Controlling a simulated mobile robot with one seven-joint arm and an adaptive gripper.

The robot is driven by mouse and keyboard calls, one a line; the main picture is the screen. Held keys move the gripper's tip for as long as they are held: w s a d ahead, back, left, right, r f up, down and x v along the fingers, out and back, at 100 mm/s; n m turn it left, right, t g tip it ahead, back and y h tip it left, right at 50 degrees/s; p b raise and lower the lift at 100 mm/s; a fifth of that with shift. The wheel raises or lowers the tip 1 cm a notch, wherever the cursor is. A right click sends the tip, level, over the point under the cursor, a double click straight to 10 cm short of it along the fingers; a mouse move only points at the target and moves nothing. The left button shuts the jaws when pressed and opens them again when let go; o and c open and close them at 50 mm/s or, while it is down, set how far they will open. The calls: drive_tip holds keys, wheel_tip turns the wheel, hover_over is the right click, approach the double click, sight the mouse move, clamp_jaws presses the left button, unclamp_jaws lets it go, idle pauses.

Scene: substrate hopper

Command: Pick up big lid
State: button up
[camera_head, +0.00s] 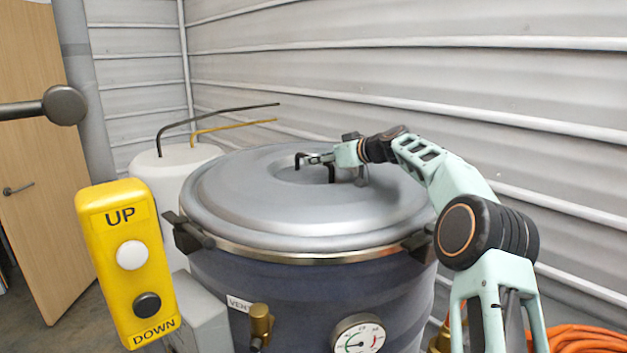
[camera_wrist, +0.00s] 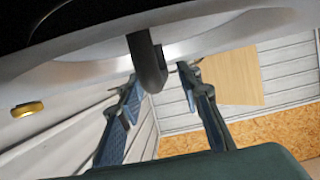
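The big lid (camera_head: 300,215) is a broad grey domed disc lying on top of a dark blue vessel in the head view. A black handle (camera_head: 332,173) stands at its recessed centre. My gripper (camera_head: 316,158) reaches in from the right, level with the handle. In the wrist view, the black handle (camera_wrist: 148,65) comes down between the two fingertips of my gripper (camera_wrist: 158,78). The fingers are spread, with a visible gap on the handle's right side. Contact on its left side is unclear. The lid's pale surface (camera_wrist: 85,60) spans the upper part of that view.
The vessel (camera_head: 290,285) has clamps at its rim, a brass valve (camera_head: 261,325) and a gauge (camera_head: 359,337). A yellow UP/DOWN box (camera_head: 126,265) is at front left. A white tank (camera_head: 170,185) stands behind left. A corrugated wall (camera_head: 450,75) is close behind. Orange hose (camera_head: 580,338) lies lower right.

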clamp_jaws()
drive_tip(key=shift+r, duration=0.35)
